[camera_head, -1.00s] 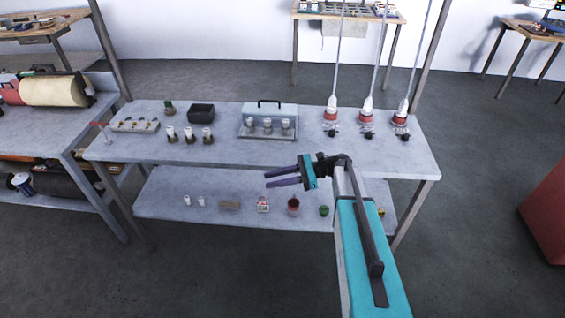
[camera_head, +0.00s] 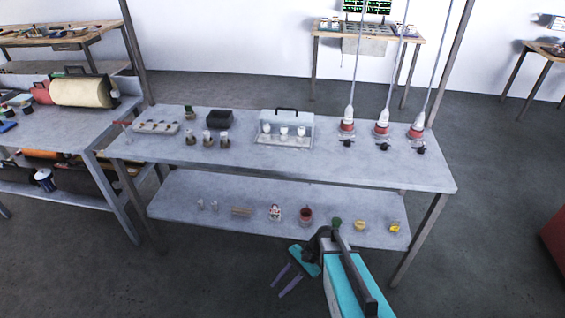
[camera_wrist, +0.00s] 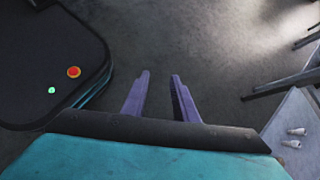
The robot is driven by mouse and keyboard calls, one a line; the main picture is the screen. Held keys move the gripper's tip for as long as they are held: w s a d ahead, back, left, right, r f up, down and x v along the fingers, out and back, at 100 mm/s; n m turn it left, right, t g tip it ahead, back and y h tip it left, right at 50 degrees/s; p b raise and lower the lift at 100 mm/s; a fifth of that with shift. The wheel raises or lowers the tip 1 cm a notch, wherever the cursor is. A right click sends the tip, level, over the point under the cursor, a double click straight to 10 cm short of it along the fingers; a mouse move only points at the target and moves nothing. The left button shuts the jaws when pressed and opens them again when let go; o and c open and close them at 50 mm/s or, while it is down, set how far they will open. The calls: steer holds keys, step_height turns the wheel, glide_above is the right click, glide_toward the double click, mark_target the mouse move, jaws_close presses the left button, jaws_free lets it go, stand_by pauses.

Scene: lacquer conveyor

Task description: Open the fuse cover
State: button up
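The fuse cover (camera_head: 271,118) is a clear box with a dark handle on top. My gripper (camera_head: 281,289) is low in front of the bench, below the lower shelf and well away from the cover. Its two purple fingers are apart with nothing between them. In the wrist view my gripper (camera_wrist: 158,78) points at the dark floor, and the cover is out of view.
Three hanging red-and-white devices (camera_head: 381,129) stand right of the cover. The lower shelf (camera_head: 180,205) holds several small items. A neighbouring bench with rolls (camera_head: 80,92) is at left.

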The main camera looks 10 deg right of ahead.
steer(key=s+d+f+n+g+h+b, duration=0.1)
steer(key=s+d+f+n+h, duration=0.3)
steer(key=s, duration=0.5)
steer(key=s+d+f+n+g+h+b, duration=0.1)
steer(key=s+d+f+n+h, duration=0.3)
steer(key=s+f+n, duration=0.3)
steer(key=s, duration=0.3)
steer(key=shift+d+f+h, duration=0.3)
steer(key=shift+f+h, duration=0.05)
steer(key=shift+h, duration=0.05)
steer(key=shift+s+d, duration=0.1)
